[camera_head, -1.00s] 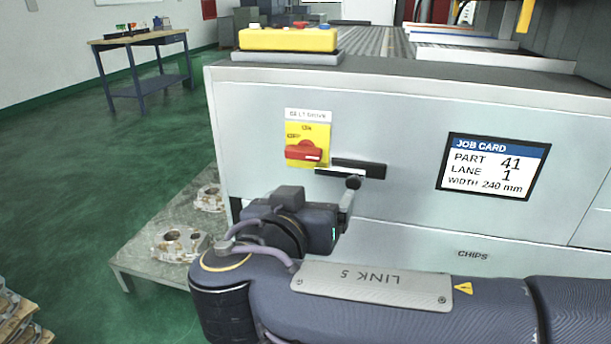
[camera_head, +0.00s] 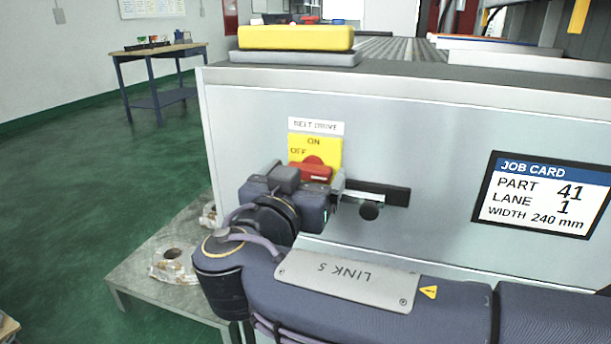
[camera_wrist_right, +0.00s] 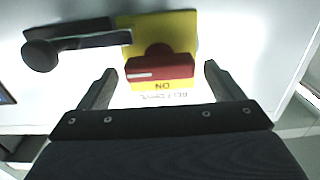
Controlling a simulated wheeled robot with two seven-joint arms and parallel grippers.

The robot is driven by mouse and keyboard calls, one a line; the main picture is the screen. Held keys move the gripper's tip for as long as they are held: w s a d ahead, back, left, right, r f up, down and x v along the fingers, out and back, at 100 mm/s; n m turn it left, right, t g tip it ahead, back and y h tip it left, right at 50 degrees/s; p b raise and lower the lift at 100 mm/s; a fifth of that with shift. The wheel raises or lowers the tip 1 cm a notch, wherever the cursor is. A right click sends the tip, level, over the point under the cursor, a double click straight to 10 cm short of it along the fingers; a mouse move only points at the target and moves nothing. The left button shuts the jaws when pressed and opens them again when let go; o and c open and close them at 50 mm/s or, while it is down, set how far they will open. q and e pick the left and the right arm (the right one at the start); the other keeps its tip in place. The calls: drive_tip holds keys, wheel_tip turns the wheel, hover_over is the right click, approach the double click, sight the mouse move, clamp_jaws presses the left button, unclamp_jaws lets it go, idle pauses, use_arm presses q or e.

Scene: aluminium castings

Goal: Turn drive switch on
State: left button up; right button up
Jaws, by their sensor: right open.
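The belt drive switch is a red knob (camera_head: 316,171) on a yellow plate (camera_head: 328,147) marked ON at the top and OFF at the left. Its lower part is hidden behind my right gripper (camera_head: 316,186) in the head view. In the right wrist view the plate (camera_wrist_right: 182,28) is upside down, and the knob's (camera_wrist_right: 160,66) handle lies level with a white mark towards its left end. There my right gripper (camera_wrist_right: 158,72) is open, one finger on each side of the knob, with gaps showing. My left gripper is not in view.
A black bar (camera_head: 397,195) with a round black knob (camera_head: 369,211) sticks out close beside the switch. A job card (camera_head: 540,195) is at the right. A yellow box (camera_head: 296,38) stands on top. A low table (camera_head: 135,272) with castings is at the lower left.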

drive_tip(key=shift+w+d, duration=0.1)
drive_tip(key=shift+w, duration=0.2)
drive_tip(key=c, duration=1)
